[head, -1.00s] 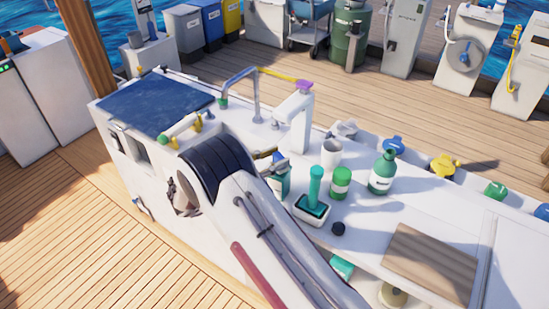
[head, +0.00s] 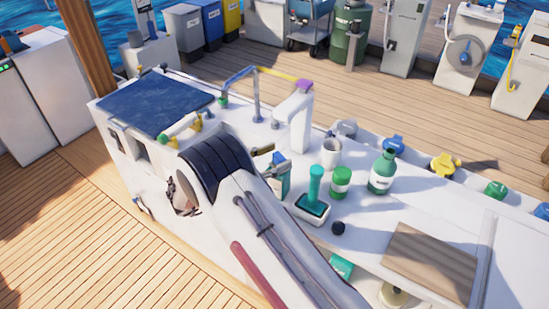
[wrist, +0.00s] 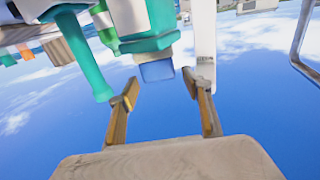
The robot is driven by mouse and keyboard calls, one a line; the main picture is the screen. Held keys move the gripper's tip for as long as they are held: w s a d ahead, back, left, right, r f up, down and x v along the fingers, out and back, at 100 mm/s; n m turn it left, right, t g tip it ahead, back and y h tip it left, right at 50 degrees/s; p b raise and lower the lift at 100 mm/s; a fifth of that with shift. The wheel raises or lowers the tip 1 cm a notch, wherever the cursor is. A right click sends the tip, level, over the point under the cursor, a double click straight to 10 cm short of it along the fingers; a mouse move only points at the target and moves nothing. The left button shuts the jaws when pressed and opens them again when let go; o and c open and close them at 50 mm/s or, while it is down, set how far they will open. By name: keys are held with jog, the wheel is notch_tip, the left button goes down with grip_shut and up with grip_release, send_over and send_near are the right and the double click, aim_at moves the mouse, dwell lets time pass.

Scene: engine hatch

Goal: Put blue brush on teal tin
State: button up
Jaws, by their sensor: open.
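A teal brush-like thing (head: 316,187) with an upright handle stands on the white counter; its foot is dark teal and white. I cannot tell if this is the blue brush. A teal container (head: 281,180), perhaps the tin, stands left of it, partly hidden by my gripper (head: 270,158). In the wrist view, my gripper (wrist: 165,88) is open and empty. A small blue block (wrist: 157,70) shows beyond and between its fingertips, against a teal body (wrist: 150,42). A teal handle (wrist: 85,60) shows left of the fingers. I cannot tell whether anything touches.
A green can (head: 341,183), a white mug (head: 331,154) and a green bottle (head: 383,173) stand to the right. A white post (head: 293,122) and a metal rail (head: 257,95) rise behind. A wooden board (head: 430,262) lies at right.

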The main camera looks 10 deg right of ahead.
jog(key=v, duration=1.2)
dwell(0.6)
jog(key=w+d+r+n+t+y, duration=0.1)
jog(key=w+r+n+t+y, duration=0.2)
jog(key=w+r+t+y, duration=0.75)
notch_tip(320, 180, up, 17)
jog(key=s+n+g+y, duration=0.2)
jog(key=n+g+y, duration=0.1)
jog(key=n+y, duration=0.25)
jog(key=s+d+n+g+y, duration=0.3)
jog(key=s+n+y, duration=0.1)
jog(key=s, duration=1.2)
jog(key=s+d+f+g+h, duration=0.1)
jog(key=s+d+f, duration=0.4)
jog(key=s, duration=0.7)
jog(key=s+d+f+n+g+h, duration=0.1)
jog(key=s+d+f+g, duration=0.3)
jog(key=s, duration=0.9)
jog(key=shift+s+d+f+g+h, duration=0.3)
jog(key=shift+d+f+h, duration=0.4)
jog(key=shift+d+f, duration=0.35)
